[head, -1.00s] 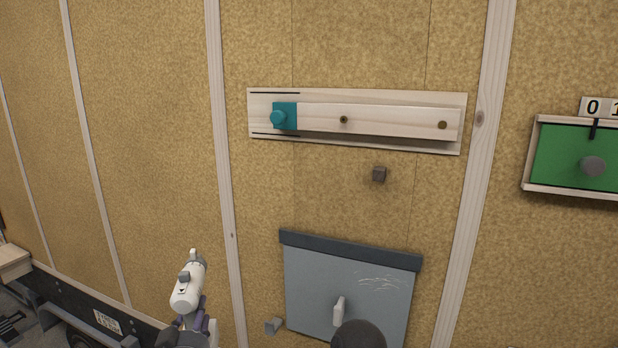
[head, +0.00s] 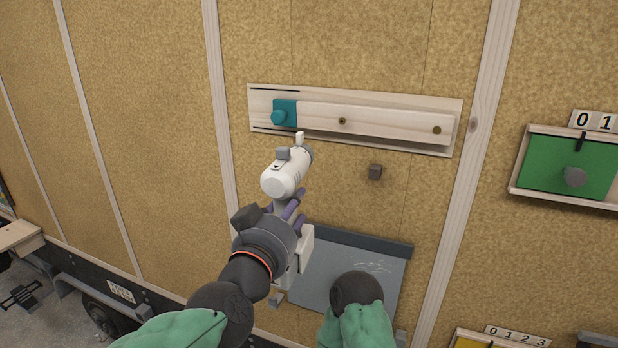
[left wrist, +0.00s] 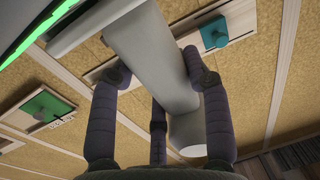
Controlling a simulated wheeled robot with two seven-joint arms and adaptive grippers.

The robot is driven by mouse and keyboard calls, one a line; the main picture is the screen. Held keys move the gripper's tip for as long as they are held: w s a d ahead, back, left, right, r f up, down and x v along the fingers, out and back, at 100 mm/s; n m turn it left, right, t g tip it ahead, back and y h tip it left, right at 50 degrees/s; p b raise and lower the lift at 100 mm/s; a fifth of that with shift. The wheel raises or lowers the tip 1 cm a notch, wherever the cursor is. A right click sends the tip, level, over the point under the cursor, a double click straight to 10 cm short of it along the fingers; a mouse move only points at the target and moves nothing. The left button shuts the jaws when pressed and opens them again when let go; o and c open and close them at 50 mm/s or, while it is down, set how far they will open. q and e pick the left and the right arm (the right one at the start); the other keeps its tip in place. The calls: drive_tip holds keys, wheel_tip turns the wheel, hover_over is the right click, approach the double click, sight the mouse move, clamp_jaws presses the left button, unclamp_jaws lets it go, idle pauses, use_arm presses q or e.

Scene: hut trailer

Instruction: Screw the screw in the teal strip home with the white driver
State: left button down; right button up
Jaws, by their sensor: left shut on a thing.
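The white driver (head: 286,174) is gripped in my left gripper (head: 285,212), whose purple-grey fingers close around its lower part. The driver points up, its narrow tip just below the board's lower edge in the head view; I cannot tell its gap from the wall. In the left wrist view the driver (left wrist: 155,55) crosses between the fingers. The teal piece (head: 290,106) sits at the left end of the wooden board, with a round teal knob on its front. Two brass-coloured dots, like screw heads, show in the pale wooden strip (head: 390,125). My right gripper is not in view.
A grey panel (head: 350,270) is lower down, partly behind my arms. A green framed panel (head: 570,165) is at the right. The wall left of the board is clear.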

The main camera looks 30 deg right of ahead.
use_arm(q)
drive_tip(key=s+d+r+m+g+h+p, duration=0.1)
drive_tip(key=s+r, duration=0.2)
drive_tip(key=r, duration=0.2)
drive_tip(key=shift+s+d, duration=0.35)
drive_tip(key=shift+d, duration=0.05)
